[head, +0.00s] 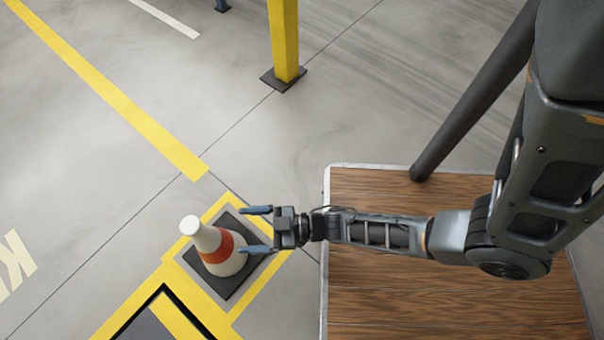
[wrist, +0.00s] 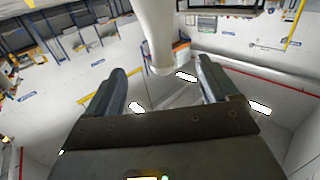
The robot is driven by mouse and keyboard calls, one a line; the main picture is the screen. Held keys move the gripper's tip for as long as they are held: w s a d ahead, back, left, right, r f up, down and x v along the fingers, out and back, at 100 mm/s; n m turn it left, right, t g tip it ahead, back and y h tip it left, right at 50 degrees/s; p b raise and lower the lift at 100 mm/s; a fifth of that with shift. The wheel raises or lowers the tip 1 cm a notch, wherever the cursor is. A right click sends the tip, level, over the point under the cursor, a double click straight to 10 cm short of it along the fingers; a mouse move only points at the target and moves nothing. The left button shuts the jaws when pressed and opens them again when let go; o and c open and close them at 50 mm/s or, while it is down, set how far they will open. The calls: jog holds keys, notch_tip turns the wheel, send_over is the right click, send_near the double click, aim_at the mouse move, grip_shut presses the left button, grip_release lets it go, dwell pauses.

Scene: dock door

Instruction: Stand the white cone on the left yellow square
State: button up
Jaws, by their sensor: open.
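The white cone (head: 207,237) has an orange-red band and a dark square base. It stands upright inside a yellow square outline (head: 239,206) on the floor, with its base roughly within the lines. I cannot tell from this view whether this is the left square. My gripper (head: 249,230) is open, just right of the cone, its two fingers pointing towards it. In the wrist view the cone's white upper part (wrist: 157,35) shows beyond and between the spread fingertips (wrist: 162,70). I cannot tell whether either finger touches it.
A wood-topped platform with a pale edge (head: 326,290) lies under my arm. A yellow post (head: 284,42) on a dark foot stands farther back. A black-edged, yellow-striped area (head: 165,312) adjoins the square. The floor to the left is clear.

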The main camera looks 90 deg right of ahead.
jog(key=s+r+g, duration=0.1)
jog(key=s+r, duration=0.3)
jog(key=r, duration=0.6)
jog(key=s+a+r+m+g+h, duration=0.1)
jog(key=s+r, duration=0.4)
jog(key=r, duration=0.6)
jog(key=s+r+g, duration=0.1)
jog(key=s+r, duration=0.3)
jog(key=r, duration=0.6)
jog(key=shift+s+a+r+m+h, duration=0.2)
jog(key=shift+r+m+h, duration=0.1)
jog(key=shift+h, duration=0.1)
jog(key=shift+c, duration=0.4)
